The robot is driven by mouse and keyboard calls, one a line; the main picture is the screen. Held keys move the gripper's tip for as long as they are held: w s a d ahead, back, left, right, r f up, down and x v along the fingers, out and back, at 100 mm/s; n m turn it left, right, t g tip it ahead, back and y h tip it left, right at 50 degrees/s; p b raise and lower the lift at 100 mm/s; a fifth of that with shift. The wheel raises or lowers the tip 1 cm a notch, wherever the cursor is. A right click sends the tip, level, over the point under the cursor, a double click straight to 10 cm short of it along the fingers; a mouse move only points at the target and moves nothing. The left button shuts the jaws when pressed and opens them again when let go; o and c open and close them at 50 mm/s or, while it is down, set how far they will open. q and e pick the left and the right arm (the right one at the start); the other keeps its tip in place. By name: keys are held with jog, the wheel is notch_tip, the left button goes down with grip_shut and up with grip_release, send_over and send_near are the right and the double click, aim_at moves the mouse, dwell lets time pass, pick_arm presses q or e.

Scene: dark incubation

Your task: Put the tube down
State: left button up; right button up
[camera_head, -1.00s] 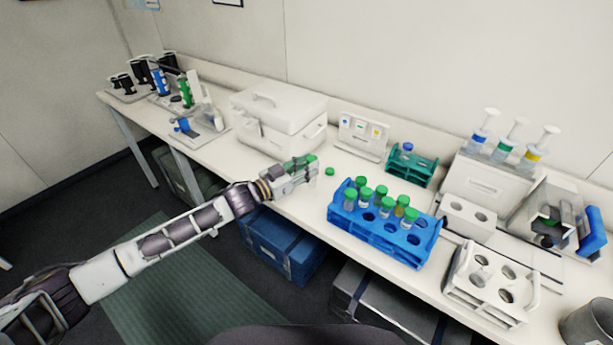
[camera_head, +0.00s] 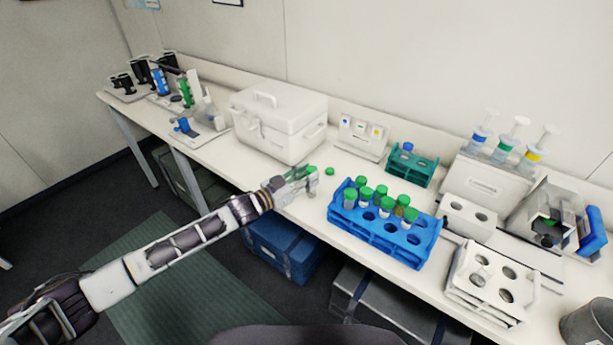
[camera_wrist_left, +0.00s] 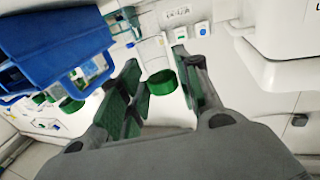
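My left gripper (camera_head: 305,178) is over the bench, between the white lidded box and the blue rack. It is shut on a clear tube with a green cap, which shows between the fingers in the left wrist view (camera_wrist_left: 162,82). The tube looks roughly upright; its lower end is hard to make out, and I cannot tell whether it touches the bench. The blue rack (camera_head: 385,245) to the right holds several green-capped tubes and has empty holes. My right gripper is not in view.
The white box (camera_head: 280,122) stands behind left, a teal rack (camera_head: 411,166) behind right, and a white rack (camera_head: 490,285) farther right. The bench front is clear around the gripper.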

pick_arm(q)
jog(key=shift+o, duration=1.2)
jog(key=shift+s+a, duration=0.4)
jog(key=shift+a, duration=0.05)
jog(key=v, duration=1)
jog(key=shift+s+a+r+b, duration=0.15)
jog(key=shift+s+a+b, duration=0.15)
jog(key=shift+b, duration=0.15)
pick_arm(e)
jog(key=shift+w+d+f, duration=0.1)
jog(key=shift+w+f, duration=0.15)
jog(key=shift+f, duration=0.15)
